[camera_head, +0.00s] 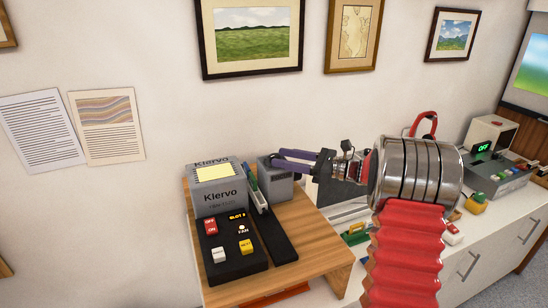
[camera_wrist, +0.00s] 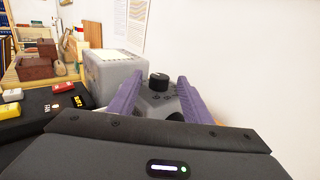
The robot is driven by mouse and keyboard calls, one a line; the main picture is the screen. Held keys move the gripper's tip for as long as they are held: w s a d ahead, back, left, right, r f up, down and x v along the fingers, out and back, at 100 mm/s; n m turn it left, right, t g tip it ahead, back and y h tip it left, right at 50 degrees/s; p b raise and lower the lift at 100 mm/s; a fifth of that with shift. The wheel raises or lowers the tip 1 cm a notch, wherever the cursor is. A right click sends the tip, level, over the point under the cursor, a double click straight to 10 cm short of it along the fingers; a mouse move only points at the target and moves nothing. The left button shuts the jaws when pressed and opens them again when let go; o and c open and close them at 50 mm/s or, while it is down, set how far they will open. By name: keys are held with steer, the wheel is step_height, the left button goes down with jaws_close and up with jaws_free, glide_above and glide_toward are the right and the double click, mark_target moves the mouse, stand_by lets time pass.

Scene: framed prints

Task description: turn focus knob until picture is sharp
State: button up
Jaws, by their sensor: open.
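A grey Kiervo projector (camera_head: 218,194) stands on a small wooden table (camera_head: 293,277), with a lower grey part (camera_head: 276,187) at its right. In the wrist view a round black knob (camera_wrist: 158,82) stands up from this grey part. I take it for the focus knob. My gripper (camera_head: 276,159) is open, with its purple fingers over the lower grey part. In the wrist view the fingers (camera_wrist: 160,78) are on either side of the knob, with gaps showing. In the head view the knob cannot be made out. A blurred green and blue picture (camera_head: 533,68) shows at the right edge.
A black control panel (camera_head: 232,262) with red, white and yellow buttons sits in front of the projector. A white cabinet (camera_head: 478,235) with a grey button box (camera_head: 497,175) is at right. Framed prints and two sheets hang on the wall close behind.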

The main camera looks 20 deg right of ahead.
mark_target(274, 156)
steer(key=shift+x, duration=1.85)
steer(key=shift+c, duration=0.3)
steer(key=c, duration=0.9)
steer(key=shift+a, duration=0.15)
steer(key=shift+c, duration=0.5)
